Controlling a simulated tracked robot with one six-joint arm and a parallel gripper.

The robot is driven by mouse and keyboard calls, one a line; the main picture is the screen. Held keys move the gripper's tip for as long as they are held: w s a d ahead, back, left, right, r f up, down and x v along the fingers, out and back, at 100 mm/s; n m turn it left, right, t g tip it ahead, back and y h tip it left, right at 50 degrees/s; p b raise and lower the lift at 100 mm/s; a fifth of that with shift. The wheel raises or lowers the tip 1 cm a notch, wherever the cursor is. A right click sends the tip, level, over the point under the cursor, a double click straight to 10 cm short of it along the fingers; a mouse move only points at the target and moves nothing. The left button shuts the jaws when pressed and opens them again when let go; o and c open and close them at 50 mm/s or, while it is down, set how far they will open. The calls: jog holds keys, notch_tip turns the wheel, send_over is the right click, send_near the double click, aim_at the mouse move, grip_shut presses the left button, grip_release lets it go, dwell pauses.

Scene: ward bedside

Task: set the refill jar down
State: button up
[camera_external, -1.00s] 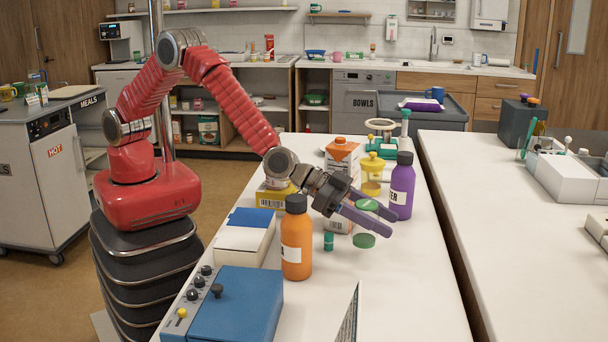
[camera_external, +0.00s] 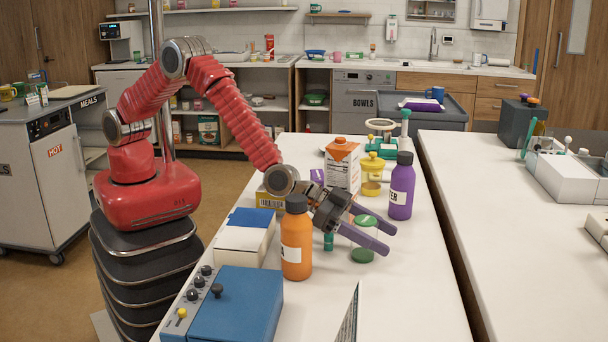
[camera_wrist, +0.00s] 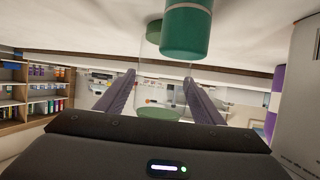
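The refill jar, a clear jar with a green lid (camera_external: 366,220) and a green base (camera_external: 362,256), is between the fingers of my gripper (camera_external: 373,235). The jar looks upright, with its base at or just above the white table (camera_external: 420,290); I cannot tell if it touches. In the wrist view, where the table is at the top, my gripper's fingers (camera_wrist: 162,98) lie on both sides of the jar (camera_wrist: 160,114) and appear closed on it. The clear wall is hard to see.
A small teal vial (camera_external: 328,242) stands close left of the jar. An orange bottle (camera_external: 296,240) is further left, a purple bottle (camera_external: 401,190) behind right. The table is clear in front right.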

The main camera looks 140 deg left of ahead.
jog(key=shift+r, duration=0.15)
jog(key=shift+v, duration=6)
jog(key=s+d+r+m+h, duration=0.2)
jog(key=d+r+h, duration=0.15)
jog(key=r, duration=0.55)
jog(key=s+d+r+m+g+h, duration=0.1)
jog(key=s+d+r, duration=0.2)
jog(key=s+d, duration=0.25)
jog(key=s+d+r+m+h, duration=0.1)
jog(key=s+d+r, duration=0.3)
jog(key=d, duration=0.2)
jog(key=s+d+g, duration=0.1)
jog(key=s+d, duration=0.2)
jog(key=s, duration=0.7)
jog(key=s+d+m+g+h, duration=0.1)
jog(key=s+d+g, duration=0.1)
jog(key=s, duration=0.9)
jog(key=s+d+f+m+g, duration=0.1)
jog(key=s+d, duration=0.4)
jog(key=s, duration=0.6)
jog(key=shift+s+g+h, duration=0.1)
jog(key=shift+g+h, duration=0.25)
jog(key=shift+g, duration=0.05)
